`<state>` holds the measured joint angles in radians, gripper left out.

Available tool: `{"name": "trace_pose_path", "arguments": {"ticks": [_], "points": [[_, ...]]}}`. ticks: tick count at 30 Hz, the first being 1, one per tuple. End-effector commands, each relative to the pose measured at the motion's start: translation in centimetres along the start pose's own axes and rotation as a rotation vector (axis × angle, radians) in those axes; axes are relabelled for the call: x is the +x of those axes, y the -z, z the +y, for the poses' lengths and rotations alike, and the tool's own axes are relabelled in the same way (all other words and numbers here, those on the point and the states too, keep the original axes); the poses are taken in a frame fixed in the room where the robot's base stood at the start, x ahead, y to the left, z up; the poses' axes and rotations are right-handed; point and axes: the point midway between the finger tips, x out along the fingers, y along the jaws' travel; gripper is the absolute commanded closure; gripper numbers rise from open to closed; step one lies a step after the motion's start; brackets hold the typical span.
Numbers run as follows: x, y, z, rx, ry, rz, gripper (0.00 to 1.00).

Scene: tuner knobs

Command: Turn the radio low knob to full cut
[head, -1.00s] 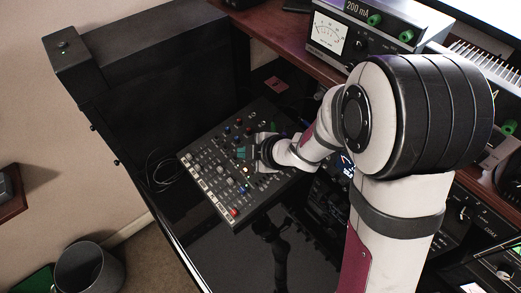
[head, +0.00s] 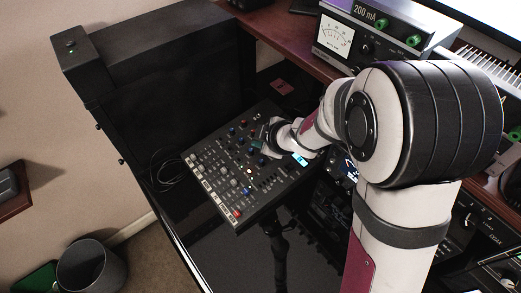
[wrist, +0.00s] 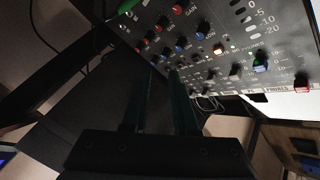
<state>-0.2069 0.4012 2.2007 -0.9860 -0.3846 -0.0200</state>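I cannot tell which knob is the radio low one; the labels are too small. My gripper (head: 256,146) is over the panel's upper right part. In the wrist view its two dark green fingers (wrist: 163,72) stand apart, tips near the lower-left knobs. Contact with a knob cannot be made out.
A meter unit (head: 375,35) stands on the wooden shelf at the upper right. A dark cabinet (head: 165,70) rises behind the panel. A loose black cable (head: 168,170) lies left of the panel.

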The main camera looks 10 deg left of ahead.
Motion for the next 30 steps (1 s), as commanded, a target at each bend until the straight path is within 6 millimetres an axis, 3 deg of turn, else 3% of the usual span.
{"name": "trace_pose_path", "arguments": {"ticks": [1, 3, 5, 6, 9, 12, 15, 18, 30], "points": [[0.5, -1.1, 3.4, 0.211, -0.075, -0.100, 0.67], [0.2, -2.9, 7.6, 0.659, -0.206, -0.255, 0.67], [-0.5, -3.5, 9.2, 1.071, -0.300, -0.361, 0.67], [-1.1, -3.1, 9.2, 1.333, -0.343, -0.421, 0.67], [-2.3, -0.4, 7.6, 1.891, -0.385, -0.558, 0.67], [-3.4, 3.0, 5.8, 2.239, -0.372, -0.679, 0.67], [-3.9, 4.9, 4.7, 2.393, -0.356, -0.754, 0.67], [-3.1, 4.7, 3.9, 2.421, -0.354, -0.774, 0.67], [5.8, 0.0, -1.1, 2.414, -0.357, -0.773, 0.67]]}}
